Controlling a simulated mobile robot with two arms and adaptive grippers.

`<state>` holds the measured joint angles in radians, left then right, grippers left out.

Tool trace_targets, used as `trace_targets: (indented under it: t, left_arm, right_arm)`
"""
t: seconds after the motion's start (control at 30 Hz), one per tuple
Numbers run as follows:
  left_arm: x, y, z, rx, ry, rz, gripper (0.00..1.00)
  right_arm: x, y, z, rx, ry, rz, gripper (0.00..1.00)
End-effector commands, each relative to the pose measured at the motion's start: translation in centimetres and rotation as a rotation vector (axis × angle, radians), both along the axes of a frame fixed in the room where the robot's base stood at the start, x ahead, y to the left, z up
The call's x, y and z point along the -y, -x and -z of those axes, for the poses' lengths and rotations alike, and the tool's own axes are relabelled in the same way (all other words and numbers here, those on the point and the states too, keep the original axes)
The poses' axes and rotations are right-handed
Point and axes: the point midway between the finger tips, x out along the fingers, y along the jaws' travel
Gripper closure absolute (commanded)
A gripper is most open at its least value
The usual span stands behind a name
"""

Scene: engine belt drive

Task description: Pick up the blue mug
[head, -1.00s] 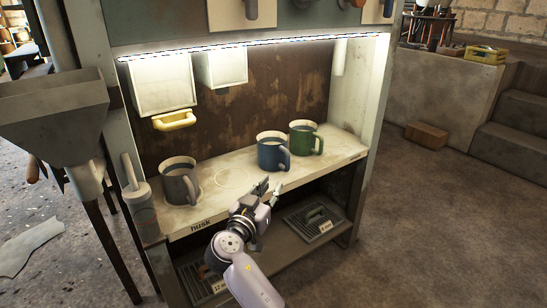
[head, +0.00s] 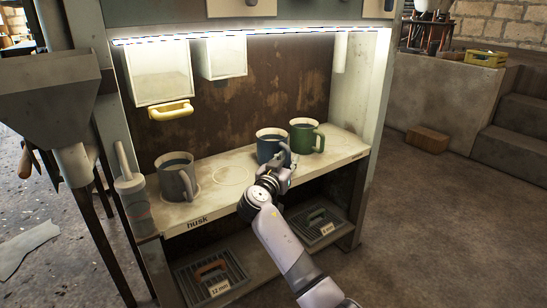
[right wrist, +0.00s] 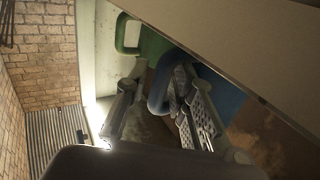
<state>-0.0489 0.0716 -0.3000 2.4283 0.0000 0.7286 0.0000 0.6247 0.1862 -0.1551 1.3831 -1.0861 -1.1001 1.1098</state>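The blue mug (head: 267,147) stands upright on the pale shelf (head: 222,196), between a ring mark and the green mug (head: 301,139). Its handle faces front right. My right gripper (head: 286,164) is at the handle side of the blue mug and hides part of the handle. In the right wrist view, my right gripper (right wrist: 158,98) has its fingers apart, with the curved blue handle (right wrist: 158,88) between them. The blue mug body lies behind the right finger there. Contact with the handle is not clear. My left gripper is not in view.
A grey mug (head: 176,179) stands at the shelf's left end. White bins hang above, one with a yellow handle (head: 171,112). Trays (head: 213,277) sit on the lower shelf. The green mug stands close to the blue one.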

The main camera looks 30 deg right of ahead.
Motion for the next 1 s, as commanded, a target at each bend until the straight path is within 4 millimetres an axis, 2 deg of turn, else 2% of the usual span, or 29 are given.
trace_targets:
  t: [0.23,0.57,1.0]
  left_arm:
    - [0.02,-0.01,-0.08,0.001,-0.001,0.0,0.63]
    - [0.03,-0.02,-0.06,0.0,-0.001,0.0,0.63]
    - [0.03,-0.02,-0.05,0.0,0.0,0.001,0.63]
  right_arm:
    - [0.12,-0.12,-0.08,0.001,-0.001,-0.001,0.78]
    - [0.09,-0.09,-0.06,0.0,0.0,-0.001,0.99]
    - [0.08,-0.09,-0.03,0.0,0.0,-0.001,1.0]
